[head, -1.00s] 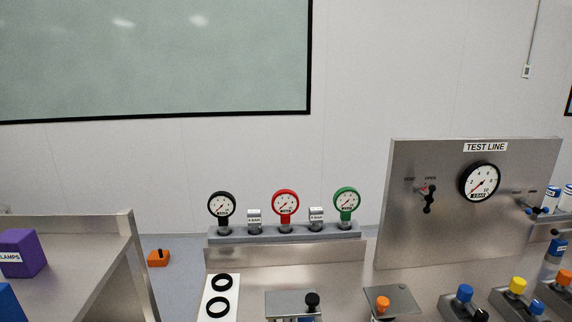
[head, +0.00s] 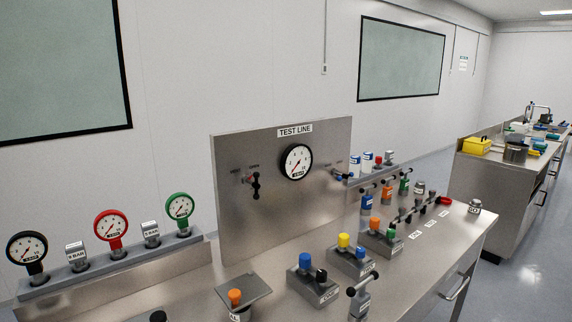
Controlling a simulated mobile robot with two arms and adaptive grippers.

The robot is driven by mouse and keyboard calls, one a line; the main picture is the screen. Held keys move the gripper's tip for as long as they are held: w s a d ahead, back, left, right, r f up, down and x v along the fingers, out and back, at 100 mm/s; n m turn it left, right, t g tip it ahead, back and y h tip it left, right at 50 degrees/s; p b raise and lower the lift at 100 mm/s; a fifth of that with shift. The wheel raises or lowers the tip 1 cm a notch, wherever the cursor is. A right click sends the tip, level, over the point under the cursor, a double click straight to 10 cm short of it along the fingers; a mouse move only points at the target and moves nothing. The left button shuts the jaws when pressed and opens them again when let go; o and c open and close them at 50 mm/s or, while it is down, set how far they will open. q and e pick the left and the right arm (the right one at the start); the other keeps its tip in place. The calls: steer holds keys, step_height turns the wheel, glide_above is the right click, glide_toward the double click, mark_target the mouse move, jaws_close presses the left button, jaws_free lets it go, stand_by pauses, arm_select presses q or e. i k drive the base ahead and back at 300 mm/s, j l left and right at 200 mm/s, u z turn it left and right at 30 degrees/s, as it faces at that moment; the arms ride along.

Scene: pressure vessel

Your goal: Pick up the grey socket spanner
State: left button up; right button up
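I cannot single out the grey socket spanner with certainty. A grey upright piece with a black cross handle (head: 361,300) stands at the front of the steel bench (head: 290,268). Farther back, blue (head: 367,203), orange (head: 387,193) and green (head: 404,185) upright pieces stand in a row, with a small grey piece (head: 420,188) at its right end. These are too small to tell in detail. Neither of my grippers shows in the head view.
A steel panel marked TEST LINE (head: 235,190) with a dial (head: 296,162) rises from the bench. Black, red (head: 111,229) and green gauges stand on a rail at left. Blocks with coloured knobs (head: 344,240) fill the front. Open floor (head: 520,260) lies right, before another bench (head: 490,165).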

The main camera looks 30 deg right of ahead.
mark_target(360, 302)
steer(key=z, duration=1.55)
